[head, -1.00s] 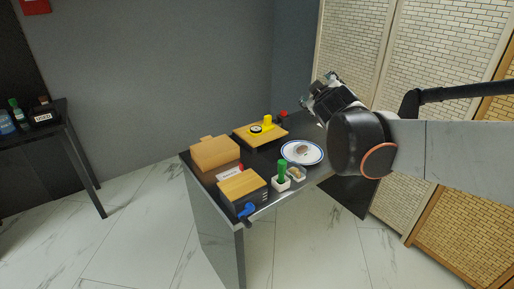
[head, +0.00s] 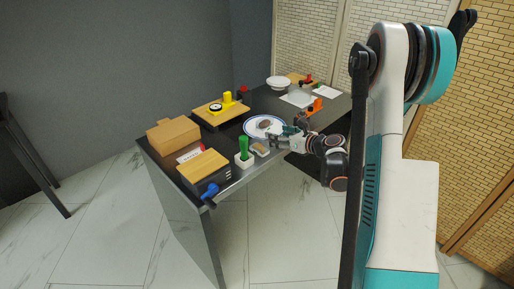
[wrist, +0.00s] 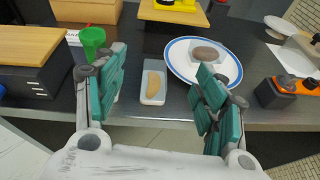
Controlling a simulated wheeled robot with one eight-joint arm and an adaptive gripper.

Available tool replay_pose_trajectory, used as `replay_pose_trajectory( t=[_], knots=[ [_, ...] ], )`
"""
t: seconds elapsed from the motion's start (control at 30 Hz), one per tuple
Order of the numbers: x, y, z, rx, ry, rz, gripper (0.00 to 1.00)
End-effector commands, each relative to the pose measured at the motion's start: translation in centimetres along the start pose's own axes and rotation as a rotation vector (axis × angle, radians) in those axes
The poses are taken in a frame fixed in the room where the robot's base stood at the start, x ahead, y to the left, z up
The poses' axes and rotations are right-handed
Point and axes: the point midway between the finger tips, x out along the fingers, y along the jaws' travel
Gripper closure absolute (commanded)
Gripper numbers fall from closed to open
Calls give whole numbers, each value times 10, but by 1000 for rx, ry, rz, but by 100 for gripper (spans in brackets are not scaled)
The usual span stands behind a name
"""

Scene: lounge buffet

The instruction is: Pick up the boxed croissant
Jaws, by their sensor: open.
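The boxed croissant is a small pale open box (wrist: 153,97) with a tan croissant (wrist: 153,84) in it, lying near the table's front edge. In the head view the box (head: 260,149) sits between a green item and the plate. My gripper (wrist: 160,70) is open and empty, its teal-padded fingers spread to the left and right of the box as seen in the wrist view. In the head view my gripper (head: 291,137) is just right of the box, over the plate's front right side. I see no contact with the box.
A blue-rimmed plate (wrist: 176,57) with a brown round item is close to the right finger. A green item (wrist: 92,40) in a white holder is close to the left finger. A wooden-topped black box (head: 205,164) and an orange-handled item (head: 316,105) stand farther out.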

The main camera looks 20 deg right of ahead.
Motion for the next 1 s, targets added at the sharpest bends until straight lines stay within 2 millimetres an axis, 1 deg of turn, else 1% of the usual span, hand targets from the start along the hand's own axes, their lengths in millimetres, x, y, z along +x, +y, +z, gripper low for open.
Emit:
replay_pose_trajectory(
  t=[0.03,0.1,0.2,0.27,0.33,0.5,0.6,0.7,0.93,1.0],
  knots=[
    [-2,-4,-18,-38,30,7,35],
    [-3,-6,-35,-80,63,19,35],
    [-1,-7,-47,-109,86,29,35],
    [5,-7,-50,-113,89,31,35],
    [16,-6,-51,-113,88,32,35],
    [49,-5,-54,-112,88,31,35],
    [65,-5,-55,-111,87,31,35],
    [76,-5,-55,-111,86,30,35],
    [87,-5,-56,-109,86,29,35],
    [94,-5,-58,-109,86,30,35]
  ],
)
